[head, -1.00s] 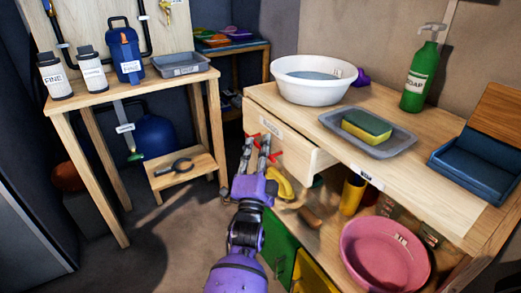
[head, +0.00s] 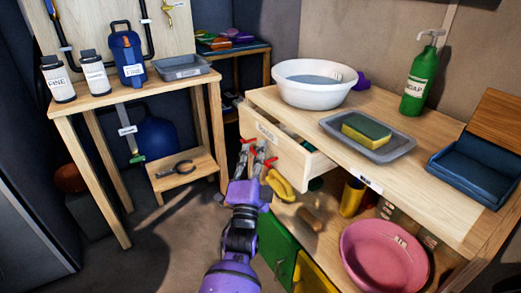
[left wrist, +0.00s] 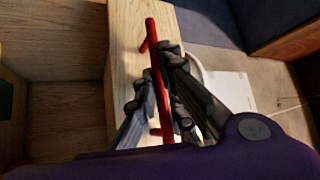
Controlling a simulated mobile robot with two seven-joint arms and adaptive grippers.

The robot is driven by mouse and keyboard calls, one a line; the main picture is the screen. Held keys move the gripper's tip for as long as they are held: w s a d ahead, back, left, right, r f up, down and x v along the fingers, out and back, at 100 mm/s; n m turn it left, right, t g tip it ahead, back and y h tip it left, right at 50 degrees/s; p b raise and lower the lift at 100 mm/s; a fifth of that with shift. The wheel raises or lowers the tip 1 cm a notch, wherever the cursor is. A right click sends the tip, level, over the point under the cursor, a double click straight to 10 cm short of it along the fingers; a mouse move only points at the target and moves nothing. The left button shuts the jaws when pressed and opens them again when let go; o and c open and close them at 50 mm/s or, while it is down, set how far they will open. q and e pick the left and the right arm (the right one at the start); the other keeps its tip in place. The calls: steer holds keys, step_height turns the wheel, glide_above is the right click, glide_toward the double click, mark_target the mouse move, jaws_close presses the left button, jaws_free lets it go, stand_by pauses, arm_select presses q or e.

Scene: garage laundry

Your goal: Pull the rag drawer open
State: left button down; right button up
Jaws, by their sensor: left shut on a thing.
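The rag drawer (head: 285,155) is a light wooden drawer under the worktop, with a label on its front and a red bar handle (head: 247,141). It stands partly out, with a gap showing behind its front. My left gripper (head: 254,162) is at the handle, its purple arm coming from below. In the left wrist view the fingers (left wrist: 160,98) lie on both sides of the red handle (left wrist: 157,70), shut on it. The wooden drawer front (left wrist: 122,60) shows beside them. My right gripper is not in view.
On the worktop stand a white basin (head: 314,84), a grey tray (head: 372,146) with a sponge and a green soap bottle (head: 421,76). A pink basin (head: 384,258) is on the shelf below. A wooden workbench (head: 130,92) stands left; bare floor (head: 180,235) lies between.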

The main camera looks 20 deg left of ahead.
arm_select(q)
steer(key=s+a+p, duration=0.4)
steer(key=s+a, duration=0.4)
steer(key=s, duration=0.3)
steer(key=s+a+p, duration=0.4)
steer(key=s+a, duration=0.5)
steer(key=s, duration=0.2)
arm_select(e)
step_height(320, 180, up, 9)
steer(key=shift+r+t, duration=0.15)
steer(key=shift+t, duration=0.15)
arm_select(q)
steer(key=shift+s+f, duration=0.1)
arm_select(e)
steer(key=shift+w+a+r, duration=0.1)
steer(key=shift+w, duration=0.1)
arm_select(q)
steer(key=c, duration=2.1)
jaws_free()
steer(key=shift+a, duration=0.1)
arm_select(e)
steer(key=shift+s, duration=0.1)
arm_select(q)
steer(key=v, duration=1.2)
